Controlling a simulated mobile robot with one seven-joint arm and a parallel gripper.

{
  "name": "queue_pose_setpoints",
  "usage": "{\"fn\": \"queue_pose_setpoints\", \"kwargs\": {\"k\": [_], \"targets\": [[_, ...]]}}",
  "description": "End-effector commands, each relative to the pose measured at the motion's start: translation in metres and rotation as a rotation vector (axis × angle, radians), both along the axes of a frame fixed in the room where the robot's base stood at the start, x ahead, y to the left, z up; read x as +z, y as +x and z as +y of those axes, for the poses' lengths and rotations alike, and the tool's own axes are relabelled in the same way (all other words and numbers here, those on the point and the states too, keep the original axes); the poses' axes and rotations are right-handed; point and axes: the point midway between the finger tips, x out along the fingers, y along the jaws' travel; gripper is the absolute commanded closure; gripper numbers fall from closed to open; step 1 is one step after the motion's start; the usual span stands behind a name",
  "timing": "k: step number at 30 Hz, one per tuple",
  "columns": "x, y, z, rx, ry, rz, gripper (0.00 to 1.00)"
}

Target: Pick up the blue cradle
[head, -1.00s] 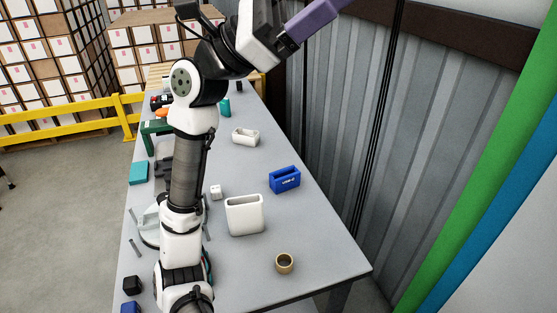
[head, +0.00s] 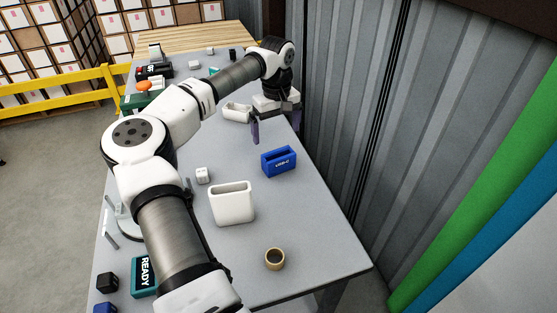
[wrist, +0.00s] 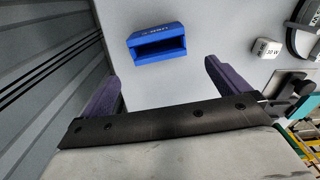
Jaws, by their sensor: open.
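The blue cradle (head: 279,161) is a small open box with white lettering, standing on the grey table right of centre in the head view. In the wrist view the blue cradle (wrist: 156,43) lies beyond the fingertips, roughly between them, with its dark opening showing. My gripper (head: 276,132) is above the table behind the cradle, fingers pointing down. In the wrist view its two purple fingers (wrist: 162,72) are spread wide with nothing between them. The cradle is apart from both fingers.
A white holder (head: 232,204), a white cube (head: 202,175) and a brass ring (head: 275,259) stand nearby. Another white holder (head: 236,113) is left of my gripper. The corrugated wall (head: 350,130) runs close along the table's right side. The table around the cradle is clear.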

Motion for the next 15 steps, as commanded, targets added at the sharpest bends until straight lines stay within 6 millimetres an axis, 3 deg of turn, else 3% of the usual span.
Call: {"fn": "queue_pose_setpoints", "kwargs": {"k": [6, 15], "targets": [[-0.042, -0.001, -0.001, 0.001, -0.005, 0.003, 0.00], [-0.066, -0.003, -0.003, 0.000, -0.006, 0.002, 0.00]]}}
